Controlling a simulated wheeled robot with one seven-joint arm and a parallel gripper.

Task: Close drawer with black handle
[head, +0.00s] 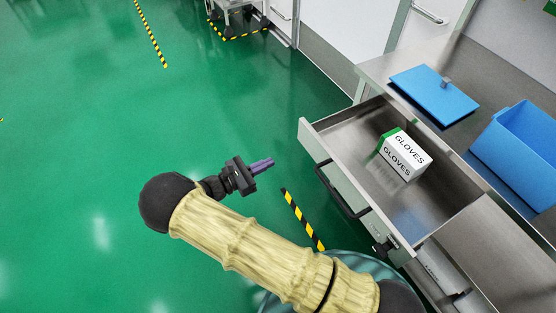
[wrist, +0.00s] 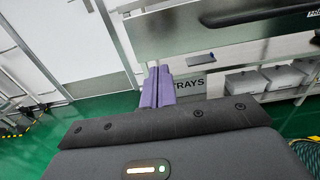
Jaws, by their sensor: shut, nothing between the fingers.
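The metal drawer (head: 315,127) is pulled out from the steel counter at the right of the head view. Its black bar handle (head: 340,192) is on the front panel, which faces left toward my gripper. A white and green gloves box (head: 405,155) sits inside the drawer. My gripper (head: 268,163) has its purple fingers shut and empty. It is left of the drawer front, apart from the handle, with its fingers pointing toward the panel. In the wrist view, the shut fingers (wrist: 157,85) show below and left of a grey metal panel (wrist: 220,25).
A blue lid (head: 433,92) and a blue bin (head: 520,145) are on the counter. A shelf with grey boxes (wrist: 245,82) and a TRAYS label shows in the wrist view. Green floor (head: 80,120) left of the drawer is clear, with yellow-black tape strips.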

